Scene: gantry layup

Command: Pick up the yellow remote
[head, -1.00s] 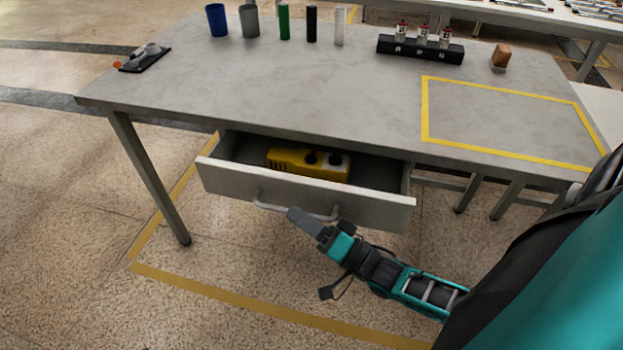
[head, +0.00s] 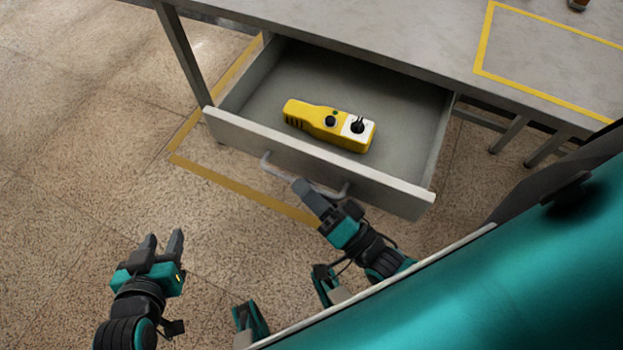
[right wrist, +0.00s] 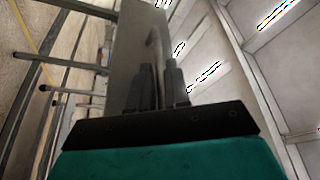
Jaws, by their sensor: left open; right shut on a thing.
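The yellow remote (head: 330,124) lies in the open drawer (head: 270,85), with black knobs and a white patch at its right end. My right gripper (head: 306,190) is shut on the drawer handle (head: 275,166) at the drawer's front. The right wrist view shows its two fingers (right wrist: 158,85) closed about the handle (right wrist: 155,45). My left gripper (head: 163,242) is open and empty, in front of the drawer and to its left, well away from the remote.
The grey table (head: 370,35) stands above and behind the drawer, with a yellow taped outline (head: 482,45) on its right part. A brown object at the top right is cut off. The drawer has free room around the remote.

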